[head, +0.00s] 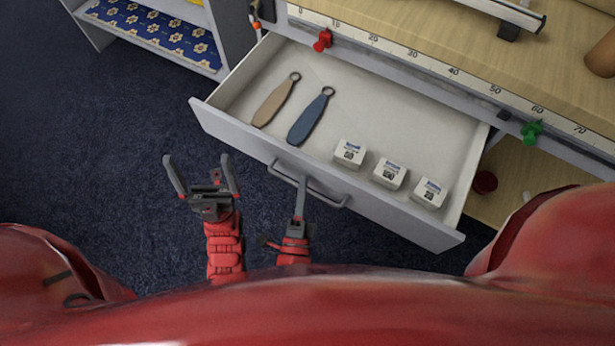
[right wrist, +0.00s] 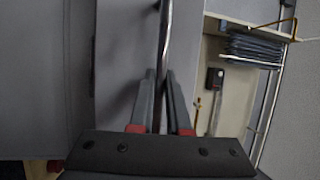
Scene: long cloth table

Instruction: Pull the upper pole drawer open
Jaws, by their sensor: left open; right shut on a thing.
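The drawer (head: 240,133) stands pulled out from under the table top, its white inside in view. Its bar handle (head: 331,202) is on the grey front. My right gripper (head: 301,182) is shut on the handle near its left end. In the right wrist view the handle (right wrist: 165,40) runs between the two fingers of the right gripper (right wrist: 159,85). My left gripper (head: 203,176) is open and empty, in front of the drawer to the left of the right gripper, apart from the drawer front.
In the drawer lie a tan tag (head: 275,102), a blue tag (head: 311,117) and three white boxes (head: 389,174). The table top (head: 400,20) has a ruler edge with red (head: 322,41) and green (head: 531,132) clips. A shelf (head: 160,30) stands at upper left. Dark carpet (head: 90,130) is clear at left.

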